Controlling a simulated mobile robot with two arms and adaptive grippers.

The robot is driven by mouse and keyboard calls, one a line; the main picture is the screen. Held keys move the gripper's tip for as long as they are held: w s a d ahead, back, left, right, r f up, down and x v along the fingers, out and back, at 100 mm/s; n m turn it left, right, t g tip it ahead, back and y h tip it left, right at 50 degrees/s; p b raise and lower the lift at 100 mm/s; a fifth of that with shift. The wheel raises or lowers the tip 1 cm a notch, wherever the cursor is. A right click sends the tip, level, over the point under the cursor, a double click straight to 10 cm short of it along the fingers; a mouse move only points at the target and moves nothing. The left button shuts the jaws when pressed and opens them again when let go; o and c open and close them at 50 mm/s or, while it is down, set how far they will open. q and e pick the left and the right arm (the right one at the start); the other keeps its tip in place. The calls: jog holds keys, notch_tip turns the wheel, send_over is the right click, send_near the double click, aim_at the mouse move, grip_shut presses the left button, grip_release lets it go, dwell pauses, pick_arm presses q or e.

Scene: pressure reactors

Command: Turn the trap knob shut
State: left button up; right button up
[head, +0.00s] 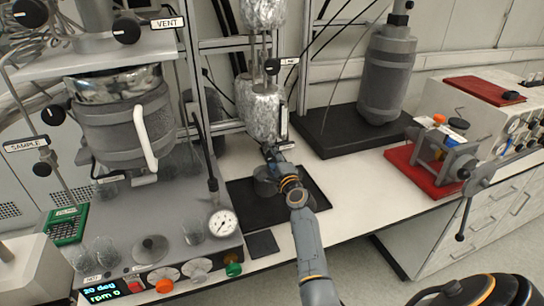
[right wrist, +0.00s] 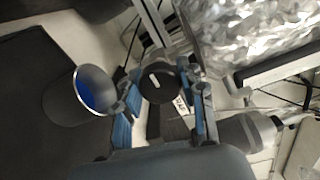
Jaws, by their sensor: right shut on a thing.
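The trap knob (right wrist: 156,88) is a round black knob with a short white mark, seen face-on in the right wrist view. Part of a label (right wrist: 181,104) shows beside it. My right gripper (right wrist: 163,92) has its blue-padded fingers on both sides of the knob and is shut on it. In the head view my right gripper (head: 272,152) is at the foot of the foil-wrapped column (head: 257,108), and it hides the knob there. The white mark runs roughly up and down in the wrist view, slightly tilted. My left gripper is not in view.
A metal cup (right wrist: 78,95) with a blue inside stands close to the fingers. Left is a reactor vessel (head: 122,125) with a gauge (head: 222,223). Right are a grey cylinder (head: 386,75) on a black tray and a clamp device (head: 445,150) on a red mat.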

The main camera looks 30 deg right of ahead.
dwell(0.4)
jog(key=o, duration=1.2)
